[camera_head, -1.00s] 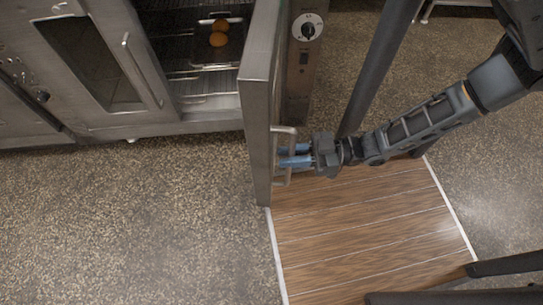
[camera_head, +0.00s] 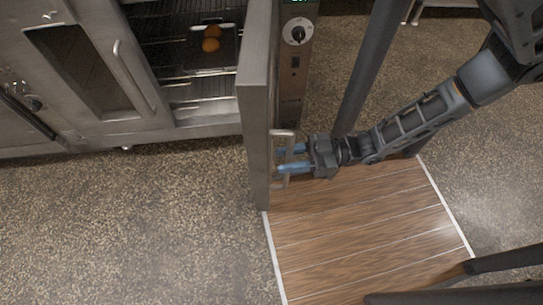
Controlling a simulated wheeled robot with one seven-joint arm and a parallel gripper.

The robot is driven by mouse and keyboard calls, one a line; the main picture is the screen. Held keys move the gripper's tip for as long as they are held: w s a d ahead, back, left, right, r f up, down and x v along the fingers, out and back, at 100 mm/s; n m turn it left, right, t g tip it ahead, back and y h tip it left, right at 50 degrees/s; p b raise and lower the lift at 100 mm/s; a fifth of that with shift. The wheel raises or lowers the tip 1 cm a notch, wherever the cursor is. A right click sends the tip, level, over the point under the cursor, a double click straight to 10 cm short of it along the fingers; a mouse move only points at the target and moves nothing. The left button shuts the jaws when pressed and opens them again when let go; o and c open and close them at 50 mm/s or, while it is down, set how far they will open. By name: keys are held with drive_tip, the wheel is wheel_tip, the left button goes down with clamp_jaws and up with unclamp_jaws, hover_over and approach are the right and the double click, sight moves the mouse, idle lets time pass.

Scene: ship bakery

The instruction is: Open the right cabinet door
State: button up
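The right cabinet door (camera_head: 254,125) is a grey metal door. It stands swung wide open, seen nearly edge-on, and the cabinet interior (camera_head: 180,50) shows to its left. A metal bar handle (camera_head: 283,134) is on the door's right-hand face. My gripper (camera_head: 283,161) is at this handle, with its blue fingers reaching in from the right at the bar. Two fingers show with a gap between them. The fingertips are partly hidden at the handle, and I cannot tell whether they press on it.
The left door (camera_head: 75,70) with a dark window and its handle (camera_head: 133,75) is shut. Round orange-brown items (camera_head: 211,44) sit on a rack inside. A control panel with a knob (camera_head: 297,32) is behind the open door. Speckled floor at lower left is clear.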

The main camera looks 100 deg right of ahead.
drive_tip(key=s, duration=0.7)
drive_tip(key=shift+s+a, duration=0.3)
drive_tip(key=shift+s, duration=0.05)
drive_tip(key=shift+s, duration=0.1)
